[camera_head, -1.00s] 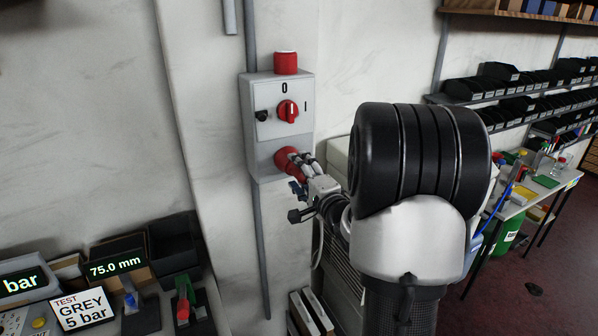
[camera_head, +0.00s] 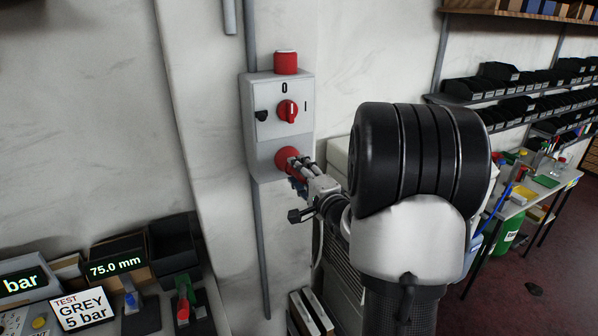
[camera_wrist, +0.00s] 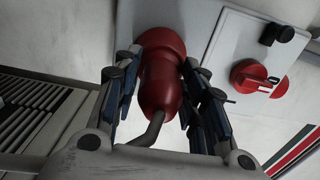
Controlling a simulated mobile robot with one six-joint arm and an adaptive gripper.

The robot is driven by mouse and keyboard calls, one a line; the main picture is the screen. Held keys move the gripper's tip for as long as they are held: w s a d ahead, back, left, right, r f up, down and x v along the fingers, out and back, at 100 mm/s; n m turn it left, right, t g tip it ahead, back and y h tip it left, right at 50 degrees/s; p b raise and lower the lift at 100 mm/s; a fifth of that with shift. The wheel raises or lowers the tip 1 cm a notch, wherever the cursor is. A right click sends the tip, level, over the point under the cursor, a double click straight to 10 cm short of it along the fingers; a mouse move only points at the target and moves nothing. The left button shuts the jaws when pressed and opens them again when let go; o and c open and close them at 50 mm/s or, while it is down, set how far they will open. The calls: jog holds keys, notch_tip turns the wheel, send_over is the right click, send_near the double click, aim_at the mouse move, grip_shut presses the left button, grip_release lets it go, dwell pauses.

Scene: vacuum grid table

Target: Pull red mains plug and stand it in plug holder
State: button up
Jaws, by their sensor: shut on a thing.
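The red mains plug (camera_wrist: 160,85) sits in the red socket at the bottom of the grey switch box (camera_head: 262,150) on the wall. Its grey cable (camera_wrist: 150,130) leaves the back end. My gripper (camera_head: 299,165) is at the plug; in the wrist view its two dark fingers (camera_wrist: 162,78) lie on either side of the plug body, shut on it. In the head view the fingers partly hide the plug (camera_head: 285,158). The plug holder cannot be made out for certain.
The box carries a red rotary knob (camera_head: 287,110) marked 0 and I, and a red top piece (camera_head: 286,62). At lower left, a bench holds displays, a sign (camera_head: 82,308), black bins (camera_head: 175,250) and small stands. Shelves and a side table (camera_head: 515,205) stand at right.

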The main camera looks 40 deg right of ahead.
grip_shut()
jog(key=shift+s, duration=0.15)
jog(key=shift+v, duration=2.9)
